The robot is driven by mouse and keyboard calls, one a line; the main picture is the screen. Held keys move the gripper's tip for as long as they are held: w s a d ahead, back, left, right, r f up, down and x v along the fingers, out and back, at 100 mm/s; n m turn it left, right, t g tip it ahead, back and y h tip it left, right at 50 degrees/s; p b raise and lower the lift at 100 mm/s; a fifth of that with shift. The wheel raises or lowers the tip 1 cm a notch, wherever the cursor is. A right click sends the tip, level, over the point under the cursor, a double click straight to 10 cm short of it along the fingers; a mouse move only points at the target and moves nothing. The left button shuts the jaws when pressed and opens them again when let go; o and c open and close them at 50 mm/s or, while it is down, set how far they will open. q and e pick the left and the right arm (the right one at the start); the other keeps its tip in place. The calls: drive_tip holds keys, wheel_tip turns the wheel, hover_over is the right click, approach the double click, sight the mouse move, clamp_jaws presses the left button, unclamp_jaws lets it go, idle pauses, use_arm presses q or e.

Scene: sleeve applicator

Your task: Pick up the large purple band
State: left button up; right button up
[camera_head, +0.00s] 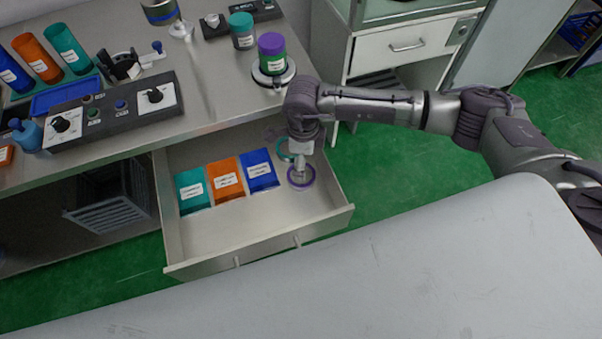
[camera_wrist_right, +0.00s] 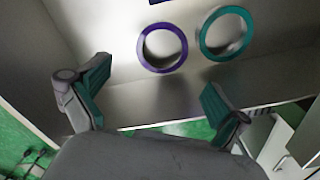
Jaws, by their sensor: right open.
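The large purple band (camera_head: 302,189) is a ring lying flat on the bottom of the open drawer, near its right side. It also shows in the right wrist view (camera_wrist_right: 142,53), whole and unobstructed. A teal band (camera_wrist_right: 202,35) lies close beside it; in the head view that teal band (camera_head: 280,150) is partly hidden by my right arm. My right gripper (camera_head: 300,178) reaches down into the drawer over the purple band. In the right wrist view its fingers (camera_wrist_right: 155,90) are spread wide with nothing between them, and the band shows beyond the fingertips. My left gripper is in neither view.
The drawer (camera_head: 245,226) also holds a teal packet (camera_head: 193,198), an orange packet (camera_head: 228,190) and a blue packet (camera_head: 261,181) left of the bands. Its walls surround them. On the counter above stand a purple-capped jar (camera_head: 271,46) and a control panel (camera_head: 118,118).

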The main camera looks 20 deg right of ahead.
wheel_tip(320, 180, down, 8)
drive_tip(key=shift+w+p, duration=0.1)
drive_tip(key=shift+p, duration=0.3)
drive_tip(key=c, duration=0.6)
